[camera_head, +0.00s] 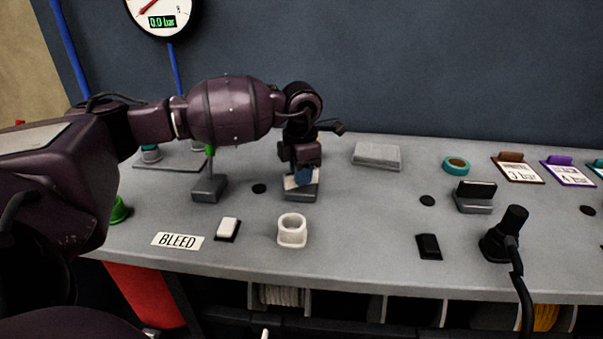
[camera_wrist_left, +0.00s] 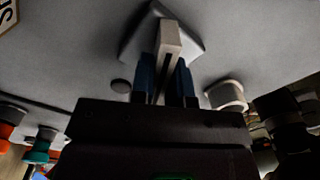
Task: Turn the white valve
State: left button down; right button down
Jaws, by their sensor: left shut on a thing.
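The white valve (camera_head: 291,184) stands on a grey base (camera_head: 301,195) on the bench, behind the white cup-shaped holder. My left gripper (camera_head: 303,176) comes down over it from above. In the left wrist view, the valve's pale handle (camera_wrist_left: 171,40) stands between the two blue fingers of my left gripper (camera_wrist_left: 166,80). The gripper is shut on the handle. The gripper hides much of the valve in the head view. My right gripper is not in view.
A valve with a green handle (camera_head: 209,151) stands to the left. In front are a white switch (camera_head: 228,228), a BLEED label (camera_head: 178,241) and the white holder (camera_head: 292,231). A gauge (camera_head: 162,12) reads 0.0 bar. A black corded device (camera_head: 508,232) stands at the right.

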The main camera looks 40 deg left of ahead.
pick_arm(q)
jog(key=m, duration=0.5)
jog(key=shift+b, duration=0.3)
jog(key=shift+m, duration=0.3)
jog(key=c, duration=1.1)
grip_release()
